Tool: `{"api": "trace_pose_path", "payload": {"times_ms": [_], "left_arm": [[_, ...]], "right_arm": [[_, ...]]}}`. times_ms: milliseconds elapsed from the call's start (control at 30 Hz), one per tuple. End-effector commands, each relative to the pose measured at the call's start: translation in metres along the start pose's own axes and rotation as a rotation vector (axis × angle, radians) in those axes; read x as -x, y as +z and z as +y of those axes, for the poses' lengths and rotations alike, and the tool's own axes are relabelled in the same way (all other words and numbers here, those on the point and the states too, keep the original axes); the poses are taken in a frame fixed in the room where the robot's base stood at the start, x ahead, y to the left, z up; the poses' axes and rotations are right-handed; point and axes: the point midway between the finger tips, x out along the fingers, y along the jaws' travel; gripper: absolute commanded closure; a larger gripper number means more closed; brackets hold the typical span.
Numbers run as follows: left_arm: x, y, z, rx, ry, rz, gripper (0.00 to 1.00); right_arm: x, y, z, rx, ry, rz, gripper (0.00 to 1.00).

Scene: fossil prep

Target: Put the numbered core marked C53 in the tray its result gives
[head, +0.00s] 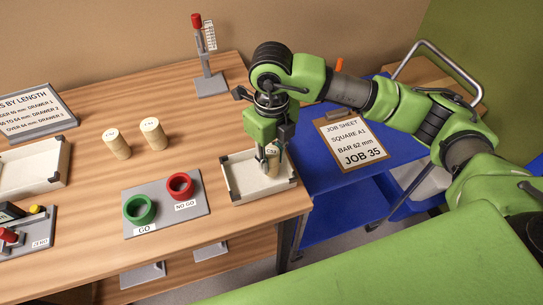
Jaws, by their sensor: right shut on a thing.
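My right gripper (270,146) points down over the white tray with black corners (238,176) at the table's right edge. It is shut on a pale tan core (273,165), which is low inside the tray; I cannot tell whether it touches the floor. The mark on this core is hidden. Two more tan cores, a left one (117,145) and a right one (153,134), stand upright on the table; their top marks are too small to read surely. A grey plate (160,210) carries a green GO ring (139,210) and a red NO GO ring (180,186). My left gripper is not in view.
Another white tray (62,165) is at left, below a length sign (35,115). A gauge with a ZERO label (40,242) stands front left. A stand with a red top (210,84) is at the back. A blue cart (325,178) with a job-sheet clipboard (350,138) is at right.

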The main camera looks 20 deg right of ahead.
Motion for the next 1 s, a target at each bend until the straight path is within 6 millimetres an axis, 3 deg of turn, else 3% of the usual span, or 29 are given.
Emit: {"api": "trace_pose_path", "payload": {"times_ms": [167,200,267,667,1000], "left_arm": [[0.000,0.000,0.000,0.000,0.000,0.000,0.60],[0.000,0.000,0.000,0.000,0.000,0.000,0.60],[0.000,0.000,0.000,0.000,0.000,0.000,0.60],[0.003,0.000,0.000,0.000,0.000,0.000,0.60],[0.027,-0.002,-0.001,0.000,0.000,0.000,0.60]], "right_arm": [[0.001,0.000,0.000,0.000,0.000,-0.001,1.00],[0.001,0.000,0.000,0.000,0.000,-0.001,0.71],[0.001,0.000,0.000,0.000,0.000,0.000,0.56],[0.004,0.000,0.000,0.000,0.000,0.000,0.54],[0.051,0.001,0.000,0.000,-0.001,-0.002,0.54]]}}
